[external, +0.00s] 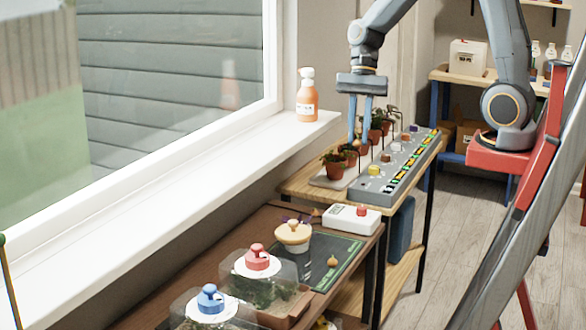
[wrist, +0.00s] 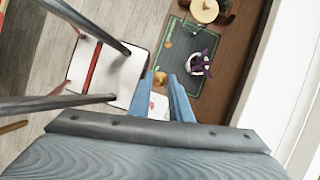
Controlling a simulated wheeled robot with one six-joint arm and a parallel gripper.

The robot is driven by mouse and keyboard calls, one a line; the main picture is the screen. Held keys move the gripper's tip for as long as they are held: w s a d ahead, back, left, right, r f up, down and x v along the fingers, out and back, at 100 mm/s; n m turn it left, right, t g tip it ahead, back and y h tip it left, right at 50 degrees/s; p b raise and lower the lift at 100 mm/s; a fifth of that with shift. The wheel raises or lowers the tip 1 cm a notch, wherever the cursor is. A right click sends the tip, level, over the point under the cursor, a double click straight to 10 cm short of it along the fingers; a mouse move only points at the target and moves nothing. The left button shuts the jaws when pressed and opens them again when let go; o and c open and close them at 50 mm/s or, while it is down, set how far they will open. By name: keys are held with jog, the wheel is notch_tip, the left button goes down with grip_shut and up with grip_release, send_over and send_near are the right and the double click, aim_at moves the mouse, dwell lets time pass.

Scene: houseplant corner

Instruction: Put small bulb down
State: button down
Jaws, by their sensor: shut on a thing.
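My gripper (external: 360,139) points down over the bench with the grey control panel, its two blue fingers close together. It is shut on a small tan bulb (external: 357,144), held at the fingertips. In the wrist view the small bulb (wrist: 160,78) shows between the fingertips (wrist: 162,82). Another bulb (external: 333,262) lies on the dark green mat (external: 322,281) on the brown table. A further small bulb-like thing (external: 316,212) sits by the white box. Whether the held bulb touches anything beneath it is unclear.
Small potted plants (external: 334,168) stand close to my fingers, beside the grey panel (external: 372,190) with coloured knobs. An orange bottle (external: 307,98) stands on the windowsill.

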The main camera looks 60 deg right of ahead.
notch_tip(320, 180, up, 11)
jog(key=m+t, duration=0.1)
jog(key=m, duration=0.1)
send_over(210, 181)
jog(key=d, duration=0.2)
jog(key=f, duration=1.1)
jog(key=shift+a, duration=0.25)
jog(key=shift+f+p, duration=0.55)
jog(key=shift+f, duration=1.8)
jog(key=shift+f, duration=0.15)
jog(key=c, duration=1.6)
grip_release()
